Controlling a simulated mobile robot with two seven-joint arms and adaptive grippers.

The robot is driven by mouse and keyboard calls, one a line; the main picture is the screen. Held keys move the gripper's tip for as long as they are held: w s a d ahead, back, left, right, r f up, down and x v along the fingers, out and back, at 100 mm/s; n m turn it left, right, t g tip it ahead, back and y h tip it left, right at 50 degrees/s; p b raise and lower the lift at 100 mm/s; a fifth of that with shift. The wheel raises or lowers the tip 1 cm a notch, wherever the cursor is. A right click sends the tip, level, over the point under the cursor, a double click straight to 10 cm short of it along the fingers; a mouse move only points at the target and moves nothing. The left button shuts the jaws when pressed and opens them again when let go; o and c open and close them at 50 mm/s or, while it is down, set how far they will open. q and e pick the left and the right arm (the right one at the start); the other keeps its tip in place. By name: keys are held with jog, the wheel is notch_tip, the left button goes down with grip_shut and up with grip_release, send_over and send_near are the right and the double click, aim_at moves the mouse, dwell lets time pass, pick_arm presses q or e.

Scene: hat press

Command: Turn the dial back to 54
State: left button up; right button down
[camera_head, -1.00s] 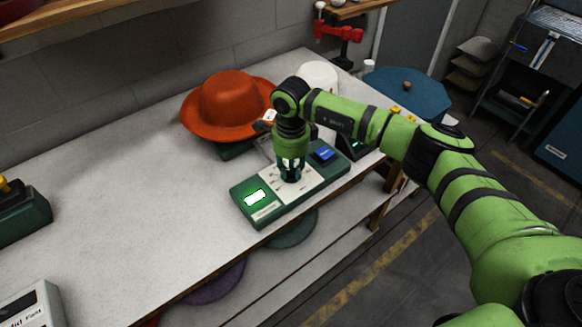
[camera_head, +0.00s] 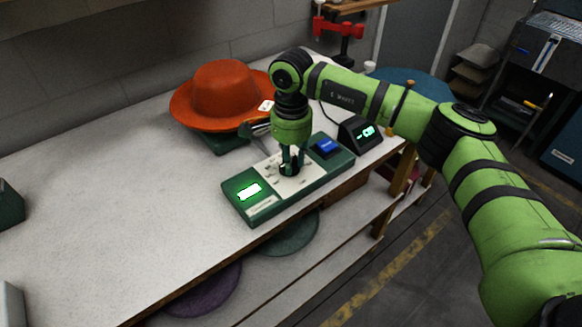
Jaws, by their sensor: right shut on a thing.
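A green control box (camera_head: 262,212) sits near the front edge of the table. It has a lit green display (camera_head: 249,192) at its left, a pale dial plate (camera_head: 310,182) in the middle and a blue button (camera_head: 326,146) at its right. My right gripper (camera_head: 291,168) points down over the plate, shut on the dial, which its fingers mostly hide. The display's digits are too small to read. My left gripper is not in view.
An orange hat (camera_head: 222,95) rests on a green stand behind the box. A small black readout (camera_head: 360,132) with green digits stands to the right. Discs lie on the shelf below.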

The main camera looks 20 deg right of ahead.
jog(key=n+b, duration=0.1)
jog(key=n, duration=0.1)
jog(key=shift+n+b, duration=0.3)
jog(key=shift+n, duration=0.5)
jog(key=shift+r, duration=0.1)
jog(key=c, duration=1)
grip_release()
jog(key=shift+o, duration=0.2)
notch_tip(320, 180, up, 12)
